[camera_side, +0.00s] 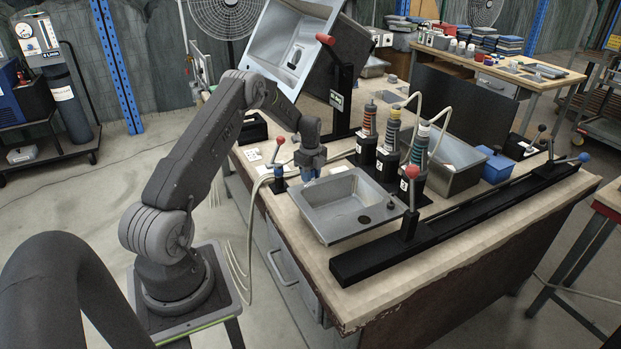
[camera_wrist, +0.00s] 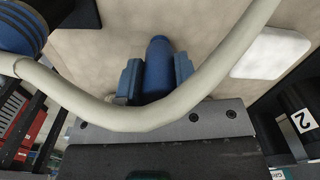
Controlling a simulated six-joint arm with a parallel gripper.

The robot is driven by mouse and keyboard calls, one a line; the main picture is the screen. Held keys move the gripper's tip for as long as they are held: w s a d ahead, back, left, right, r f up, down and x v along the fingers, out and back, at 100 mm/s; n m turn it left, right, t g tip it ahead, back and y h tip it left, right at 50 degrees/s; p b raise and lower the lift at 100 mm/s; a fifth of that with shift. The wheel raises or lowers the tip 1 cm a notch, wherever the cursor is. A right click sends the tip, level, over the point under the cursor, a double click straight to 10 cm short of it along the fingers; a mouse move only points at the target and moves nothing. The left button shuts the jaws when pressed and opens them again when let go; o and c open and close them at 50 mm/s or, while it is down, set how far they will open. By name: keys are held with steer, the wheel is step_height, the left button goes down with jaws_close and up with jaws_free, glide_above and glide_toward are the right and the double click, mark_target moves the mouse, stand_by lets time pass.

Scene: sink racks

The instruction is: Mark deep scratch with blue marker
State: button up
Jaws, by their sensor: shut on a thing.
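My gripper (camera_side: 309,172) hangs over the worktable, just left of the steel sink (camera_side: 325,222) lying flat there. In the wrist view my gripper (camera_wrist: 157,78) has its two blue-grey fingers closed on the sides of a dark blue marker (camera_wrist: 158,62). A pale hose crosses in front of the lower part of the fingers and marker. The sink's basin faces up, and I cannot make out a deep scratch on it. A second steel sink (camera_side: 288,48) stands tilted in a rack at the back.
Several numbered tools with coiled cords (camera_side: 390,150) stand behind the flat sink. A pale hose (camera_wrist: 120,112) loops close to my gripper. A blue box (camera_side: 497,167) sits farther right.

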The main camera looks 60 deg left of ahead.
steer(key=r, duration=0.9)
steer(key=shift+d+r, duration=0.25)
steer(key=shift+r, duration=0.15)
steer(key=s+d+r, duration=0.5)
steer(key=d+r, duration=0.1)
steer(key=d, duration=0.2)
steer(key=shift+w+d+f, duration=0.1)
steer(key=shift+d+f, duration=0.05)
steer(key=shift+f, duration=2.9)
steer(key=shift+f, duration=0.6)
steer(key=shift+r, duration=0.15)
step_height(320, 180, up, 7)
